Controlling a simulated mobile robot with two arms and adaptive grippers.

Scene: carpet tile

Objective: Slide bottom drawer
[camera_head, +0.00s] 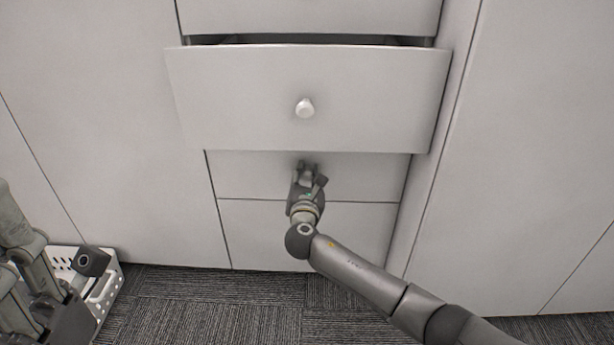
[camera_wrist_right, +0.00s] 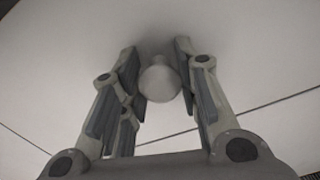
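The white drawer front (camera_head: 375,178) just below an open drawer has my right gripper (camera_head: 308,167) in front of it. In the right wrist view, a round pale knob (camera_wrist_right: 159,82) sits between the two fingers of my right gripper (camera_wrist_right: 157,75). The fingers are spread on either side of the knob and do not look closed on it. In the head view my gripper hides this knob. The lowest white panel (camera_head: 255,235) lies below a seam, partly covered by my arm. Parts of my left arm show at the far left, but its fingers are unclear.
The drawer above (camera_head: 230,100) is pulled out and overhangs my right gripper; its knob (camera_head: 304,108) faces out. White cabinet panels flank the drawers. A white perforated basket (camera_head: 113,275) stands on the grey carpet (camera_head: 215,300) at lower left. Carpet in front is mostly clear.

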